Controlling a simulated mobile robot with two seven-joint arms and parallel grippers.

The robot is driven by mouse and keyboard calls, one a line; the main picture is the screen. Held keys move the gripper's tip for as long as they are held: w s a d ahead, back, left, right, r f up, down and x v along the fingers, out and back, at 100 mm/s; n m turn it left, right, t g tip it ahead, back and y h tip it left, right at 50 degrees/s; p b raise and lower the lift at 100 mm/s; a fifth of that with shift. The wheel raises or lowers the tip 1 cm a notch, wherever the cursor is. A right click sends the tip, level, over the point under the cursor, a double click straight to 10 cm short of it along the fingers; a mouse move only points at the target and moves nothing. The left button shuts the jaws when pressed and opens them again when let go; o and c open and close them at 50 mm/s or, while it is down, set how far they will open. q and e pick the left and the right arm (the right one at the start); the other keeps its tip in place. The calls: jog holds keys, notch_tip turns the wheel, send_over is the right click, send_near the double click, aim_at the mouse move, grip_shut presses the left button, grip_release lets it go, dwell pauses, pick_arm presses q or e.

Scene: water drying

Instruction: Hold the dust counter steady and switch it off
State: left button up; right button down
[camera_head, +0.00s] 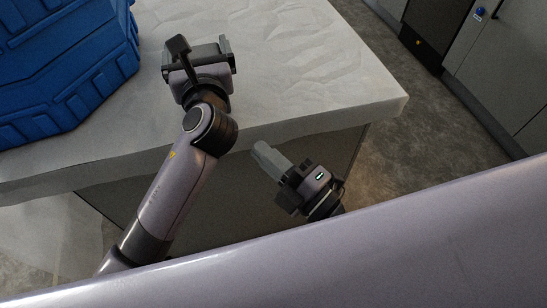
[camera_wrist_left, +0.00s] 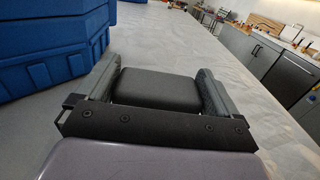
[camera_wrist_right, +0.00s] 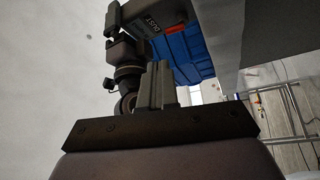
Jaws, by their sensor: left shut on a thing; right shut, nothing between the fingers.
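The dust counter (camera_wrist_left: 157,90) is a dark grey box with rounded corners. My left gripper (camera_head: 197,52) is shut on it, one finger on each side, above the pale tabletop. In the head view the counter (camera_head: 206,58) is partly hidden by the gripper. In the right wrist view its side (camera_wrist_right: 150,22) shows upper-left, with "DUST" lettering and a small red part (camera_wrist_right: 174,29). My right gripper (camera_head: 266,157) is shut and empty, off the table's front edge and apart from the counter. Its closed fingers also show in the right wrist view (camera_wrist_right: 157,85).
A large blue crate (camera_head: 65,70) stands on the table at the left, near my left gripper. The table (camera_head: 300,60) has a pale, wrinkled cover and is clear on the right. Grey cabinets (camera_head: 510,65) stand beyond a strip of floor.

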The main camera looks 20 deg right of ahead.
pick_arm(q)
jog(key=shift+f, duration=0.1)
dwell(0.5)
jog(key=o, duration=0.8)
jog(key=shift+o, duration=0.2)
